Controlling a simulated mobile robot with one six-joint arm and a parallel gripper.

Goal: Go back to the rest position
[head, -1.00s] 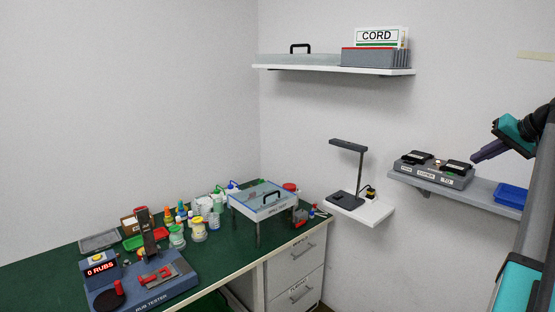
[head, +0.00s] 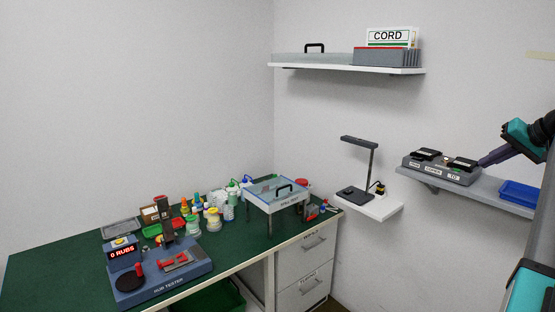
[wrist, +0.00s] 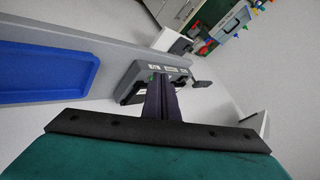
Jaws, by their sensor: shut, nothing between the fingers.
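My gripper (head: 482,164) is at the right of the head view, its dark fingers closed together and empty. It points left at the right end of a grey keypad device (head: 440,172) on the right shelf. In the wrist view the shut fingers (wrist: 160,84) point at the same device (wrist: 152,71). The fingertips overlap the device in both views, so I cannot tell whether they touch it. The device carries two black pads, with small labels along its front edge.
The grey shelf (head: 487,192) also holds a blue tray (head: 519,193), close below my arm. A small white shelf (head: 382,209) with a black lamp (head: 371,162) is to the left. The green bench (head: 60,270) carries a rub tester (head: 175,280) and several bottles.

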